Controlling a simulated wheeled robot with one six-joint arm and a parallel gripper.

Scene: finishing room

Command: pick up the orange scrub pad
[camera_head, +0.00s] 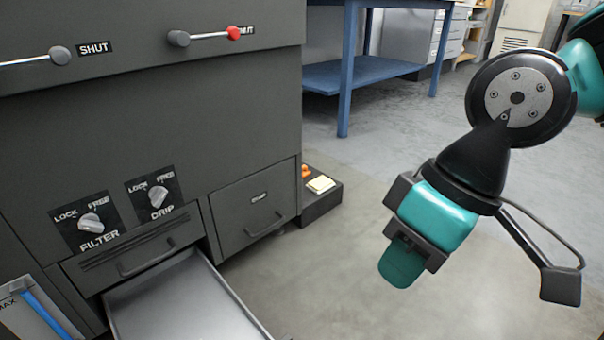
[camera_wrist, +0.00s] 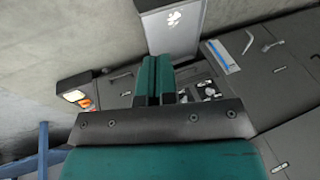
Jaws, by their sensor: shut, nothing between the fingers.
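A small orange item (camera_head: 305,171), which looks like the orange scrub pad, sits on a low dark ledge (camera_head: 322,204) beside the machine, partly hidden by the machine's corner. An orange patch (camera_wrist: 86,103) also shows in the wrist view, left of the fingers.
The dark machine (camera_head: 150,120) has FILTER and DRIP knobs, a closed drawer (camera_head: 254,208) and a metal tray (camera_head: 180,305) pulled out low at the front. A blue table (camera_head: 362,72) stands behind. Grey floor between ledge and gripper is clear.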

